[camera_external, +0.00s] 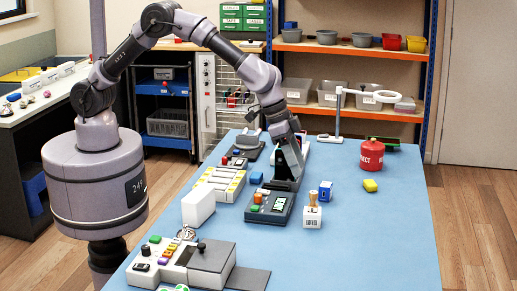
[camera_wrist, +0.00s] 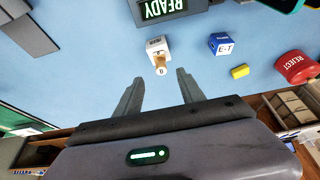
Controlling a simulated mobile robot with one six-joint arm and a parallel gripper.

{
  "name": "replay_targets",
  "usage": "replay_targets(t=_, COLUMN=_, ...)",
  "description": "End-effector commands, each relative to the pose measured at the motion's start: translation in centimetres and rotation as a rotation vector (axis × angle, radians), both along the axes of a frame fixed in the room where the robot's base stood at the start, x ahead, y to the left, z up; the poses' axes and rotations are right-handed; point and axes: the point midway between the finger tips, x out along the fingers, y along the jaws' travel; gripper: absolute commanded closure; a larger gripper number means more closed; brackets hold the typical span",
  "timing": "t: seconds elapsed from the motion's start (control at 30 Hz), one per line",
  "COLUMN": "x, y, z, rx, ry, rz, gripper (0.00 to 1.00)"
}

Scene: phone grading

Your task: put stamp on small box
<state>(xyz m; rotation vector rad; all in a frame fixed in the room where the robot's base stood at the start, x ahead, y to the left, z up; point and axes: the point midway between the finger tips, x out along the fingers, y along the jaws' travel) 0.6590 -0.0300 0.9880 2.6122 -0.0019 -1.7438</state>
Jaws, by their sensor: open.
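A stamp with a wooden handle (camera_external: 313,199) stands upright on top of a small white box (camera_external: 312,218) with a barcode, right of the screen device. In the wrist view the stamp's handle (camera_wrist: 160,65) shows end-on over the edge of the white box (camera_wrist: 156,44). My gripper (camera_external: 287,184) is above the table, left of and behind the stamp in the external view, its fingers hard to make out there. In the wrist view my gripper (camera_wrist: 159,76) is open, with nothing held. The stamp appears just beyond and between the fingertips; the depth gap is unclear.
A blue cube (camera_external: 326,191), a yellow block (camera_external: 370,185) and a red canister (camera_external: 371,155) lie behind and right of the stamp. A device with a green screen (camera_external: 270,207) is close on the left. The blue table's (camera_external: 370,245) front right is clear.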

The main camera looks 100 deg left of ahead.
Motion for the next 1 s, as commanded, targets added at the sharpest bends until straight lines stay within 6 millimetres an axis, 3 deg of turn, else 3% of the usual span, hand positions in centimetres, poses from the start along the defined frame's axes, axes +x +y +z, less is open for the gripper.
replay_targets(t=0.07, x=-0.6, y=0.1, z=1.3, rx=0.004, ry=-0.003, rz=-0.005, gripper=0.54)
replay_targets(t=0.17, x=-3.5, y=0.8, z=6.1, rx=0.029, ry=-0.020, rz=-0.037, gripper=0.54)
replay_targets(t=0.27, x=-10.1, y=2.1, z=12.9, rx=0.085, ry=-0.042, rz=-0.098, gripper=0.54)
replay_targets(t=0.3, x=-13.5, y=2.7, z=15.3, rx=0.111, ry=-0.051, rz=-0.125, gripper=0.54)
replay_targets(t=0.37, x=-19.0, y=3.7, z=18.0, rx=0.154, ry=-0.063, rz=-0.164, gripper=0.54)
replay_targets(t=0.4, x=-22.7, y=4.3, z=19.1, rx=0.183, ry=-0.070, rz=-0.190, gripper=0.54)
replay_targets(t=0.5, x=-31.2, y=5.5, z=19.8, rx=0.251, ry=-0.083, rz=-0.245, gripper=0.54)
replay_targets(t=0.6, x=-36.9, y=6.4, z=18.8, rx=0.301, ry=-0.090, rz=-0.284, gripper=0.54)
replay_targets(t=0.73, x=-40.0, y=6.9, z=17.6, rx=0.332, ry=-0.092, rz=-0.306, gripper=0.54)
replay_targets(t=1.0, x=-40.3, y=6.9, z=17.3, rx=0.335, ry=-0.090, rz=-0.308, gripper=0.54)
